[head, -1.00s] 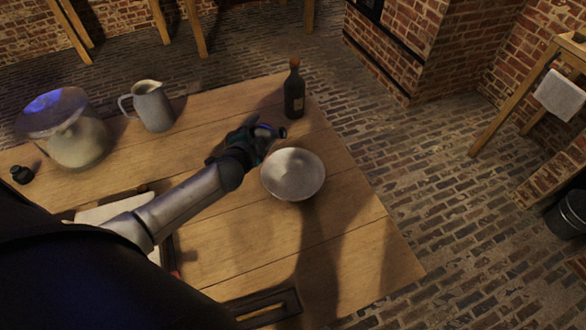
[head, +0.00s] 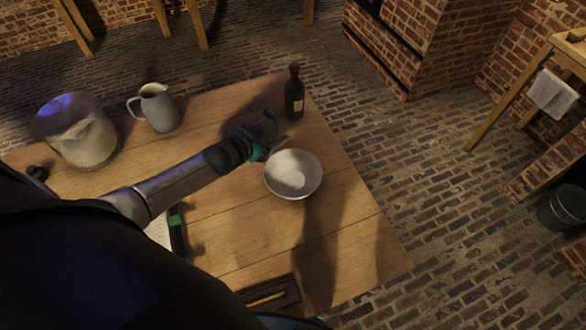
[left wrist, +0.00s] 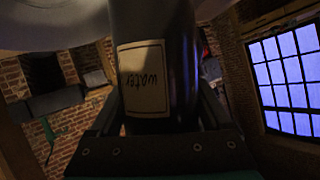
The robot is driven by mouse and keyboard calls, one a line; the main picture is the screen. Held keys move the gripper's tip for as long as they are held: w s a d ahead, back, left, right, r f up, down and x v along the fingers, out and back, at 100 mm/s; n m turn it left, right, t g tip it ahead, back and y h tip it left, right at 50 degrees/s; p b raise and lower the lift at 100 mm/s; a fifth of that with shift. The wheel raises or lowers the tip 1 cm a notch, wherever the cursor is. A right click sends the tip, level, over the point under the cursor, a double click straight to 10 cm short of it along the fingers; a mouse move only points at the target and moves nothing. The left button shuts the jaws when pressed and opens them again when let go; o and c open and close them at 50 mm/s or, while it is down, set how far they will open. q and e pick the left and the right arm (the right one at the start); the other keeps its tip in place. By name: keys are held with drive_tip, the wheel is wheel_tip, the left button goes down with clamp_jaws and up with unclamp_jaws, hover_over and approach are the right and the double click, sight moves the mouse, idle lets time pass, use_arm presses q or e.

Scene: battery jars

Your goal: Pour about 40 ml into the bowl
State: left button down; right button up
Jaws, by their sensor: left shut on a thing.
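My left gripper (head: 262,140) is shut on a dark bottle (left wrist: 158,40) with a cream label (left wrist: 142,78) reading "water", upside down in the left wrist view. In the head view the held bottle (head: 268,126) looks short and dark, just above and left of the bowl's rim; its mouth is hard to make out. The pale bowl (head: 293,174) stands on the wooden table, with a lighter round patch inside. I cannot tell whether that is liquid or whether any is flowing. My right gripper is not in view.
Another dark bottle (head: 294,93) stands behind the bowl near the table's far edge. A grey jug (head: 158,108) and a large glass jar (head: 80,132) stand at the left. A dark tray (head: 272,300) lies in front. The table (head: 350,235) right of the bowl is clear.

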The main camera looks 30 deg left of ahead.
use_arm(q)
drive_tip(key=shift+d+f+n+h+b, duration=0.25)
drive_tip(key=shift+d+n+h+b, duration=0.35)
drive_tip(key=shift+n+h, duration=0.25)
idle(0.6)
